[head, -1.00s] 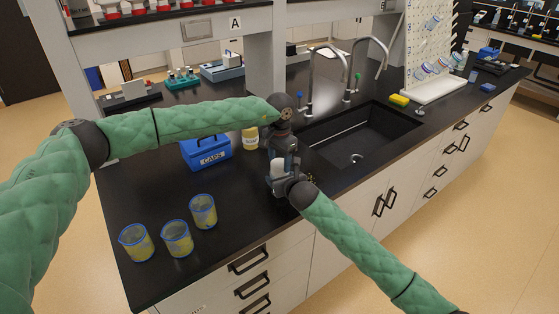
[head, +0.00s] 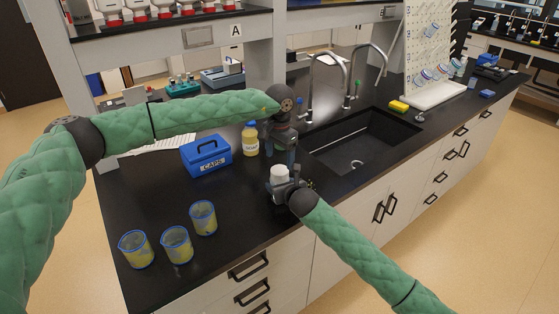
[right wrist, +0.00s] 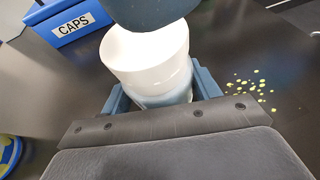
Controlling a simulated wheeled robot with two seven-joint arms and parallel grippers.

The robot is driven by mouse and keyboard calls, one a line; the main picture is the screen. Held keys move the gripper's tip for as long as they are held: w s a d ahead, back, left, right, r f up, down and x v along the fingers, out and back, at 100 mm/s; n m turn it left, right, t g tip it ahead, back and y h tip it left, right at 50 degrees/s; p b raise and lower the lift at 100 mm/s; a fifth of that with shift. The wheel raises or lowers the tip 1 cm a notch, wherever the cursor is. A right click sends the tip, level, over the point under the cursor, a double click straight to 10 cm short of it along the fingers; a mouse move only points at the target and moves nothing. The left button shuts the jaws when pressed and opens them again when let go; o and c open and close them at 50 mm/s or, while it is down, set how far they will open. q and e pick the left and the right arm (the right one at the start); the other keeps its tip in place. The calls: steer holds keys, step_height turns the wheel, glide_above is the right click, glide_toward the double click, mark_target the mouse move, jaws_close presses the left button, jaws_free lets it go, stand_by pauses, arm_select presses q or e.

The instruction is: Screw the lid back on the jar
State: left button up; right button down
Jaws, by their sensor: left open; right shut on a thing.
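My right gripper (head: 283,187) is shut on the jar, near the counter's front edge. The jar's pale bluish body (right wrist: 168,98) shows between the blue fingers in the right wrist view. The white lid (head: 279,171) sits on top of the jar; it also shows in the right wrist view (right wrist: 145,60). I cannot tell how tight it is. My left gripper (head: 284,157) is open, pointing down just above and behind the lid. Its dark underside covers the top of the lid's far side in the right wrist view.
A blue CAPS box (head: 206,154) and a soap bottle (head: 250,140) stand behind the jar. Several blue-rimmed beakers (head: 177,245) stand at the front left. Yellow spots (right wrist: 250,88) mark the counter beside the jar. The sink (head: 362,140) is to the right.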

stand_by(0.3)
arm_select(q)
steer(key=n, duration=0.4)
steer(key=shift+r+n, duration=0.15)
steer(key=shift+n, duration=0.25)
steer(key=n, duration=0.5)
steer(key=shift+d+r+n, duration=0.1)
steer(key=shift+r+n, duration=0.1)
steer(key=shift+n, duration=0.1)
steer(key=n, duration=0.5)
steer(key=shift+r, duration=0.2)
steer(key=n, duration=0.5)
steer(key=shift+r+n, duration=0.2)
steer(key=shift+n, duration=0.2)
steer(key=n, duration=0.5)
steer(key=shift+r+n, duration=0.25)
steer(key=shift+n, duration=0.05)
steer(key=n, duration=0.5)
steer(key=shift+r, duration=0.2)
steer(key=n, duration=0.5)
steer(key=shift+r+n, duration=0.15)
steer(key=shift+n, duration=0.25)
steer(key=n, duration=0.5)
steer(key=shift+r+n, duration=0.25)
steer(key=shift+n, duration=0.15)
